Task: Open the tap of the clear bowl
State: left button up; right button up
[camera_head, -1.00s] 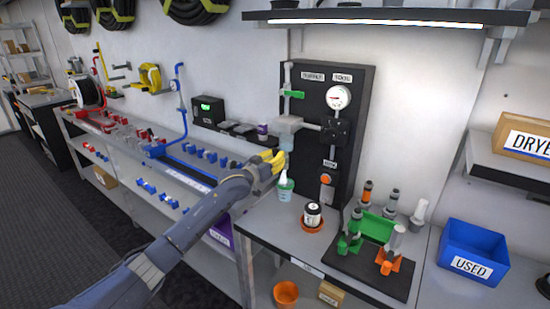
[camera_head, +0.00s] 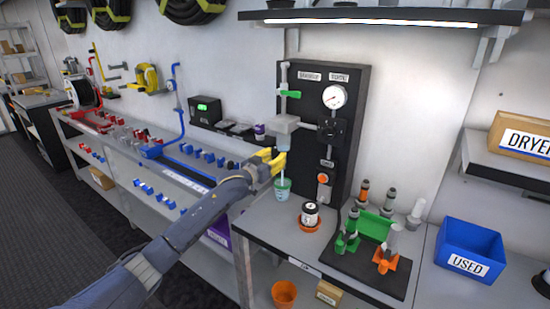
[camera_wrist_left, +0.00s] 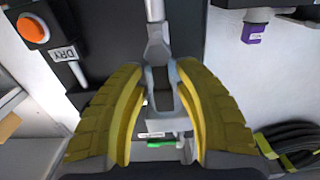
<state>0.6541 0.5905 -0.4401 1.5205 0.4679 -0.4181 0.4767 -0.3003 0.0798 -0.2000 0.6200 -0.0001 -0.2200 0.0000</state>
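The clear bowl (camera_head: 286,125) hangs on the dark panel, with a pale tube-like line below it leading to a green-rimmed cup (camera_head: 283,188). My left gripper (camera_head: 277,160) is just below the bowl, its yellow fingers apart. In the left wrist view, the fingers (camera_wrist_left: 161,75) stand on either side of a grey fitting (camera_wrist_left: 158,50) on a vertical pipe. The fingers partly hide the tap, and I cannot tell whether they touch or clamp the fitting. My right gripper is not in view.
A green-handled valve (camera_head: 290,94) is above the bowl and a gauge (camera_head: 334,97) to its right. A jar (camera_head: 310,212) stands on the bench near the cup. Green and orange nozzles (camera_head: 387,260) and a blue bin (camera_head: 470,249) are farther right.

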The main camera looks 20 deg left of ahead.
pick_arm(q)
jog(key=shift+o, duration=0.9)
jog(key=shift+a, duration=0.1)
jog(key=v, duration=1.2)
